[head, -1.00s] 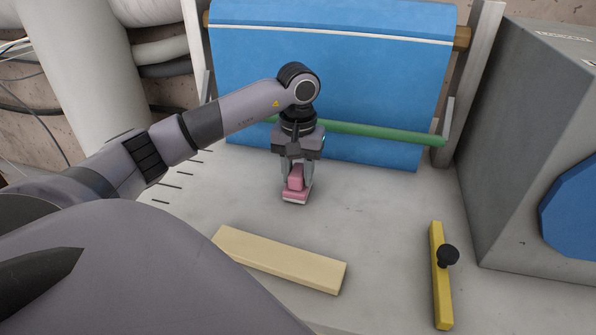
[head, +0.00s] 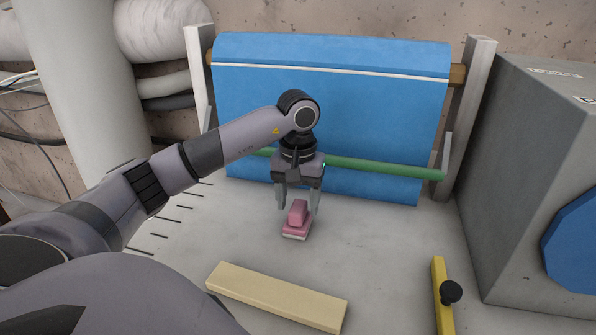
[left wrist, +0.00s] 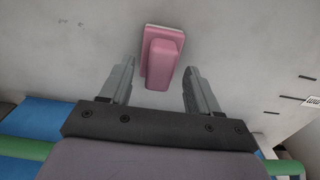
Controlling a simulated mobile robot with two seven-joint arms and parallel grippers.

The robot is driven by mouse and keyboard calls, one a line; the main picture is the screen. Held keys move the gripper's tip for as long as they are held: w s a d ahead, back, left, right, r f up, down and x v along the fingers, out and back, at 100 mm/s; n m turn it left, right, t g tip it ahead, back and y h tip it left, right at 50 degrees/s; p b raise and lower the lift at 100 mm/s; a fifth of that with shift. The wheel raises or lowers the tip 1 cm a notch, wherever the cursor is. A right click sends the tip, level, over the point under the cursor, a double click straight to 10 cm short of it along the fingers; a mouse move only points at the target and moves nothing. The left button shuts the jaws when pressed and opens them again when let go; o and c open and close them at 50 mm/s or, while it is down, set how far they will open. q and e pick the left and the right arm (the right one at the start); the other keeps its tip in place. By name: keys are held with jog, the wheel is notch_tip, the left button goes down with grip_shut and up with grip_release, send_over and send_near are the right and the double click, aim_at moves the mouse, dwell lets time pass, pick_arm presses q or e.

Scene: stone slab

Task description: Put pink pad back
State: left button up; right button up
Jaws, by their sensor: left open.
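The pink pad (head: 297,218) is a small block with a raised pink grip and a pale underside. It rests on the grey stone slab (head: 370,250), in front of the blue sheet. My left gripper (head: 297,208) is open above and just behind it, its fingers apart on either side and not touching the grip. In the left wrist view the pink pad (left wrist: 163,62) lies beyond and between the open fingertips (left wrist: 160,66), with a clear gap on both sides. My right gripper is not in view.
A blue sheet (head: 330,110) hangs on a rack behind, with a green bar (head: 385,169) across it. A cream wooden bar (head: 276,295) and a yellow bar with a black knob (head: 442,300) lie in front. A grey box (head: 520,180) stands right. Short black marks line the slab's left.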

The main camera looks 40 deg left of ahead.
aim_at(298, 206)
pick_arm(q)
notch_tip(298, 206, up, 10)
jog(key=p, duration=0.1)
dwell(0.9)
